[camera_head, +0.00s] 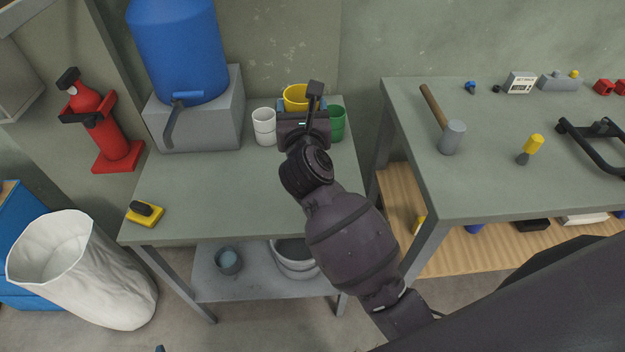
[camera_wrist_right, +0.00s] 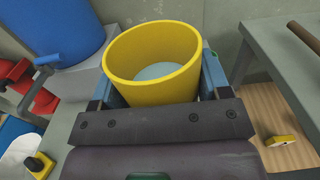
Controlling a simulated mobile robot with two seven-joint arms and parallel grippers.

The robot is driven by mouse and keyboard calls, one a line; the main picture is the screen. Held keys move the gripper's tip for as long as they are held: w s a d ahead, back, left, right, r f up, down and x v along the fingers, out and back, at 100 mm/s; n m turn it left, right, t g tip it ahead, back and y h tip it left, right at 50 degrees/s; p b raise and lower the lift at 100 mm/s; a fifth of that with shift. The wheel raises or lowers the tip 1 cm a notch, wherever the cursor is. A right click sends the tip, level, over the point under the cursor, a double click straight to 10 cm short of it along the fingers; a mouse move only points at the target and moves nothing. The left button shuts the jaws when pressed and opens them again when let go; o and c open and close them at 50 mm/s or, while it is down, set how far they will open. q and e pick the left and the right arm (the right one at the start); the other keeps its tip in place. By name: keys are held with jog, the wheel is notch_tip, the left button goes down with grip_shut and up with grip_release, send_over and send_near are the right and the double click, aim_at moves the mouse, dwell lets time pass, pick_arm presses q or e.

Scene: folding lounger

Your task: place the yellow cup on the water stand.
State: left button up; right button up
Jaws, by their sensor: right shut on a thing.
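The yellow cup (camera_head: 296,97) is upright between the blue fingers of my right gripper (camera_head: 302,104). In the right wrist view the yellow cup (camera_wrist_right: 152,62) fills the space between the fingers, and its open top shows a pale bottom. My right gripper is shut on it. The water stand appears to be the grey-green table (camera_head: 215,205) under the blue water barrel (camera_head: 180,50). The cup is over its back right part. The gripper hides the cup's lower part, so I cannot tell if it touches the top. A tiny blue tip at the bottom edge may be my left gripper (camera_head: 160,349).
A white cup (camera_head: 264,127) is left of the yellow cup, and a green cup (camera_head: 337,123) is right of it. The barrel sits on a grey block (camera_head: 215,125). A yellow-and-black item (camera_head: 145,213) lies at the front left corner. The table's middle is clear.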

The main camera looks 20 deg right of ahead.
notch_tip(320, 180, down, 20)
jog(key=b, duration=0.6)
jog(key=shift+a+r+b, duration=0.15)
jog(key=shift+b, duration=0.2)
jog(key=shift+f, duration=0.3)
jog(key=o, duration=1)
jog(key=shift+o, duration=0.5)
pick_arm(q)
notch_tip(320, 180, down, 6)
jog(key=shift+d+f, duration=0.1)
